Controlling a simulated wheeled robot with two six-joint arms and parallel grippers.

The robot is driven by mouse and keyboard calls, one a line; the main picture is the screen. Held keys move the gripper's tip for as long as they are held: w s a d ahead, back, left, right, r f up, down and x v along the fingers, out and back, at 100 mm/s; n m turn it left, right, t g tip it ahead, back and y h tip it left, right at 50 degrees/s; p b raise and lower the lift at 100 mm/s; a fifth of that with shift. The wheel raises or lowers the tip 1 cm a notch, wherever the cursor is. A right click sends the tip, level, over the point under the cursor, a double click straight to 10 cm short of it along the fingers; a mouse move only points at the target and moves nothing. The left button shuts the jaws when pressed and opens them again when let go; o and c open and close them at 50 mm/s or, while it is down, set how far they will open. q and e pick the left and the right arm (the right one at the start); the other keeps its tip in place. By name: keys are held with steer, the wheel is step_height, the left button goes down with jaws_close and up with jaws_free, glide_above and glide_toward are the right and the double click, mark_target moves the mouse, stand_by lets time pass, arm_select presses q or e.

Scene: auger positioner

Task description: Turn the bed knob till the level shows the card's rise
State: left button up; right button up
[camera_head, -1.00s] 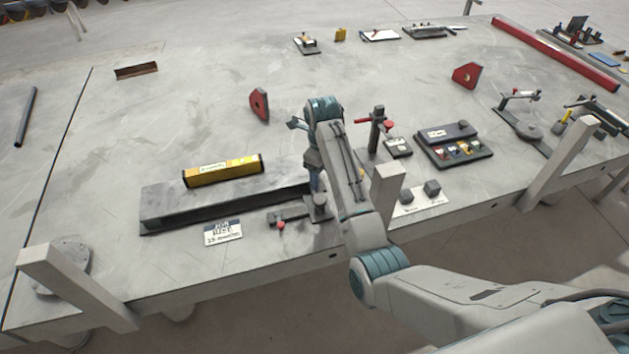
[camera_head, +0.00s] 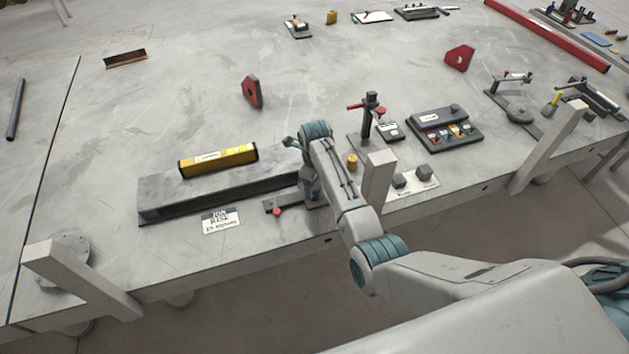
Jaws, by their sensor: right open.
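A long grey bed (camera_head: 160,204) lies near the table's front edge. A yellow level (camera_head: 218,161) rests along its top; its reading is too small to make out. A white card (camera_head: 221,221) with a rise printed on it, number unreadable, lies in front of the bed. A small dark mechanism with a red knob (camera_head: 277,212) sits by the bed's right end. My right gripper (camera_head: 312,198) points down at that end, beside the mechanism, and is open. My wrist hides most of its fingers and whatever is under them, so contact cannot be told. My left gripper is out of view.
A dark post with a red handle (camera_head: 369,118), a yellow cylinder (camera_head: 352,162) and a dark case (camera_head: 445,131) stand right of my wrist. Red angled blocks (camera_head: 252,91) stand farther back.

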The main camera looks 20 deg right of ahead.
steer(key=c, duration=1)
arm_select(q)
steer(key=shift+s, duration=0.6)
arm_select(e)
steer(key=shift+o, duration=0.2)
